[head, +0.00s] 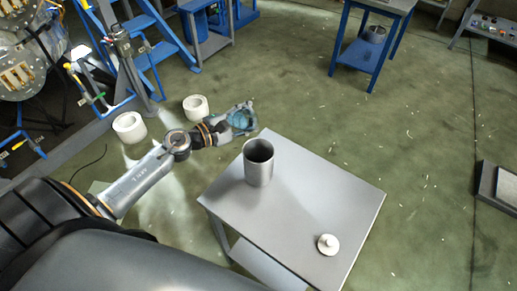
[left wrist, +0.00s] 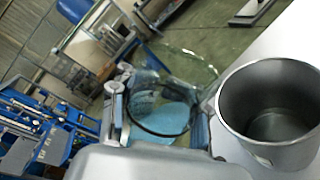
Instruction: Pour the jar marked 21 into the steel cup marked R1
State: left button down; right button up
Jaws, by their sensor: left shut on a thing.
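My left gripper (head: 232,122) is shut on a clear glass jar (head: 243,120) with blue contents. It holds the jar off the table, just beyond the far left corner of the tabletop. The jar also shows in the left wrist view (left wrist: 160,108), with the blue contents inside it. I cannot tell its exact tilt, and no number on it is readable. The open steel cup (head: 259,165) stands upright on the table, near and to the right of the jar. In the left wrist view the cup (left wrist: 262,138) shows a grey inside; its mark is not readable. My right gripper is not in view.
The grey table (head: 300,195) has a round white lid (head: 328,245) near its front right corner. White rolls (head: 130,127) lie on the floor at left. A blue stand (head: 367,55) is at the back right. The tabletop between cup and lid is clear.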

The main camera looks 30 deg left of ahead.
pick_arm(q)
jog(key=shift+f+m, duration=0.6)
jog(key=shift+m, duration=0.6)
dwell(0.6)
jog(key=shift+d+r+y, duration=0.2)
jog(key=shift+r+y, duration=0.1)
jog(key=shift+r, duration=0.05)
jog(key=shift+s+d+r+m+p, duration=0.25)
jog(key=shift+d+r+m+p, duration=0.2)
jog(key=shift+r+m+p, duration=0.4)
jog(key=shift+s+d+f+m+b, duration=0.1)
jog(key=shift+d+f+m+b, duration=0.05)
jog(key=shift+f+m+b, duration=0.45)
dwell(1.5)
jog(key=shift+r+m+y, duration=0.15)
jog(key=shift+m+y, duration=0.15)
jog(key=shift+m, duration=0.05)
